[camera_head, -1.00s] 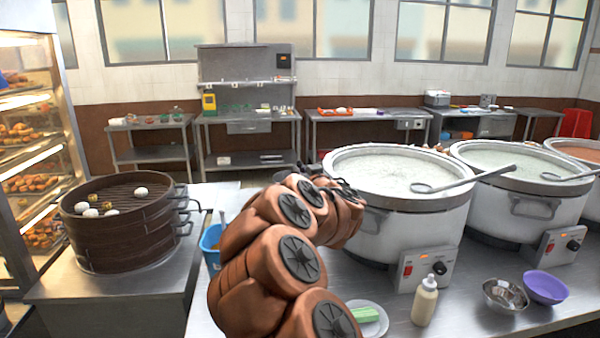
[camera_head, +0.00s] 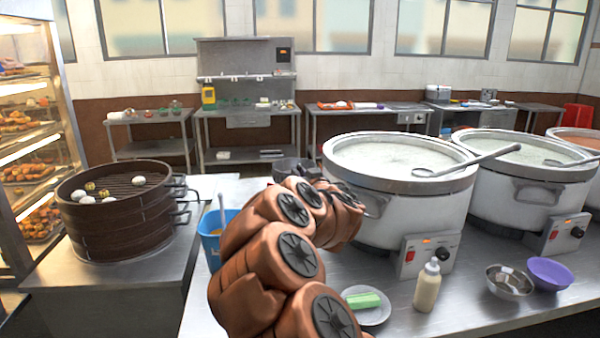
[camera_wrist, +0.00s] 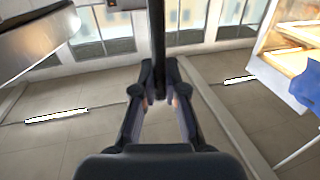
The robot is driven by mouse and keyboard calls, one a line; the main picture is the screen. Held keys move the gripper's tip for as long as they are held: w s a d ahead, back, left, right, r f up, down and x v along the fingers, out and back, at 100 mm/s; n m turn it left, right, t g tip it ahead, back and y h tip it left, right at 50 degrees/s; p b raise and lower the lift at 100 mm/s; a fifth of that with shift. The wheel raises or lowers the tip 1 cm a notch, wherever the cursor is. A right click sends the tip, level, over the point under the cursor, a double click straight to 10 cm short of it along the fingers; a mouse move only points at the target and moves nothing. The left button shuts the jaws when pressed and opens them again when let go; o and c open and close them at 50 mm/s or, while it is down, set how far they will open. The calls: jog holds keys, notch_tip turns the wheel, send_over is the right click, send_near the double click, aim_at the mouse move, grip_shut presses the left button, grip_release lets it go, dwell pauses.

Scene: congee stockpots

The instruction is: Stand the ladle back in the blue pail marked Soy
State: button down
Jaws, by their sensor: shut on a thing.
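The blue pail (camera_head: 211,243) stands on the counter at the left of my arm, partly hidden by it. A thin pale stick rises from the pail; its marking is not readable here. My gripper (camera_wrist: 157,98) is shut on a dark, straight rod (camera_wrist: 157,40) in the wrist view. The rod looks like the ladle's handle; no ladle bowl shows there. In the head view my arm hides my gripper. Other ladles rest across the rims of the near pot (camera_head: 465,160) and the second pot (camera_head: 575,160).
Large white stockpots (camera_head: 400,212) fill the right. A bottle (camera_head: 427,285), a plate with a green block (camera_head: 366,303), a steel bowl (camera_head: 508,283) and a purple bowl (camera_head: 550,273) stand in front. A dark steamer (camera_head: 122,215) stands left on its own table.

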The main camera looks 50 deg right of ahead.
notch_tip(320, 180, down, 7)
jog(key=b, duration=0.3)
dwell(0.6)
jog(key=shift+f, duration=0.15)
jog(key=c, duration=1.2)
grip_release()
jog(key=shift+o, duration=0.2)
jog(key=v, duration=0.7)
jog(key=shift+s, duration=0.25)
jog(key=shift+a, duration=0.1)
